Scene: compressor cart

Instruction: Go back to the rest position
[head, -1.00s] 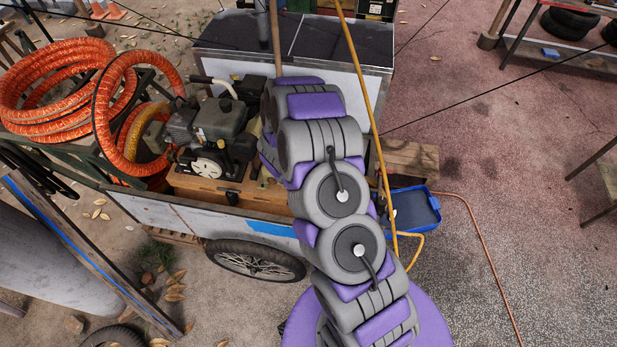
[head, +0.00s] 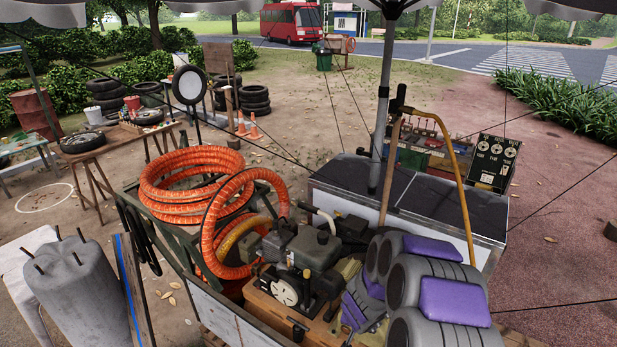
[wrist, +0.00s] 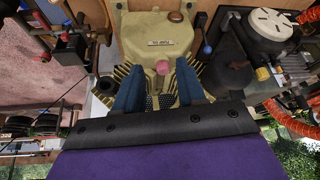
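My gripper (wrist: 157,65) shows in the wrist view with its two blue fingers apart. It faces the olive finned compressor head (wrist: 157,38), which carries a label plate. A small pink knob (wrist: 163,67) shows in the gap between the fingertips; I cannot tell whether either finger touches it. No held object shows. In the head view my purple and grey arm reaches over the cart from the lower right and hides much of the compressor. The dark engine (head: 303,247) sits beside it on the cart.
Coiled orange hose (head: 190,172) lies at the cart's left. A dark-topped box (head: 440,205), a pole (head: 382,100) and a yellow-brown hose (head: 462,190) stand close behind my arm. Thin ropes cross the space. Paved ground (head: 560,250) at the right is fairly clear.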

